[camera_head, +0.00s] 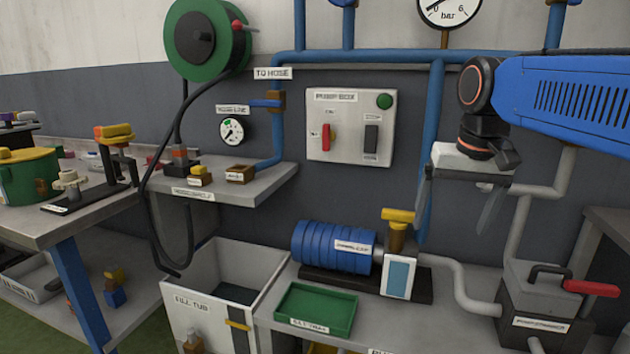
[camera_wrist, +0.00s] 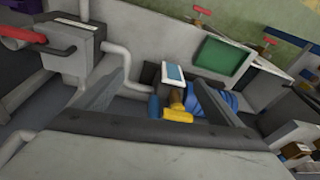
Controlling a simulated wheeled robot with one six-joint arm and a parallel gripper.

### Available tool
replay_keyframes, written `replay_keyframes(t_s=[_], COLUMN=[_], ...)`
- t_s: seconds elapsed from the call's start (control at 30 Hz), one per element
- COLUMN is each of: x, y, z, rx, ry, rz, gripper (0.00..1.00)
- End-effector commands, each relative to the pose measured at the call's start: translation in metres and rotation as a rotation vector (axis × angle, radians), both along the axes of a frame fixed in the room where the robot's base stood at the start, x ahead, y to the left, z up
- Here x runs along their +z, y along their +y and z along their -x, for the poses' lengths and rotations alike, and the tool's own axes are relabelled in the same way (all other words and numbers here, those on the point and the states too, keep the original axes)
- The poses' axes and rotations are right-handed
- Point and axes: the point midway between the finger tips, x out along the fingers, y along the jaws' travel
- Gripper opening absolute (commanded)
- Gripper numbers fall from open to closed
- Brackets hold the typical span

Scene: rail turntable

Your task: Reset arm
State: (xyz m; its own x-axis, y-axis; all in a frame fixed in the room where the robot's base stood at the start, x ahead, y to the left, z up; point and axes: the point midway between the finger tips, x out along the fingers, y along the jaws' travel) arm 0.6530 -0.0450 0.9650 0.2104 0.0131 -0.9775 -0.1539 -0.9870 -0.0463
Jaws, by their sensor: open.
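My blue arm reaches in from the right in the head view. My gripper (camera_head: 458,205) hangs below its wrist, in front of the wall and right of the pump box (camera_head: 350,125). Its two grey fingers are spread wide and hold nothing. In the wrist view my gripper (camera_wrist: 160,95) shows both fingers apart, with the blue pump (camera_wrist: 212,100) and its yellow handle (camera_wrist: 177,115) seen between and beyond them. In the head view the blue pump (camera_head: 335,247) lies on the low bench, with the yellow handle (camera_head: 398,215) on its right end.
A green tray (camera_head: 316,310) lies on the low bench beside the white fill tub (camera_head: 200,315). A grey box with a red lever (camera_head: 590,288) stands at the right. Blue pipes (camera_head: 431,150) run along the wall near my gripper. A small shelf (camera_head: 225,195) and a cluttered table (camera_head: 45,230) are at the left.

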Motion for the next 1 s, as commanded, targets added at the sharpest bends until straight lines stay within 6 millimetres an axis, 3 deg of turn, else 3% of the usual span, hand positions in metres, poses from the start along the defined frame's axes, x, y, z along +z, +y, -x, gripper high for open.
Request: replay_keyframes(t_s=[0.03,0.3,0.6,0.8,1.0], x=[-0.012,-0.088,-0.174,-0.201,-0.204], y=[-0.003,-0.015,-0.023,-0.025,-0.025], z=[0.015,0.083,0.145,0.162,0.163], rx=[0.010,0.072,0.132,0.150,0.153], ry=[-0.014,-0.096,-0.178,-0.201,-0.203], rz=[0.002,0.023,0.051,0.062,0.063], gripper=[0.89,0.89,0.89,0.89,0.89])
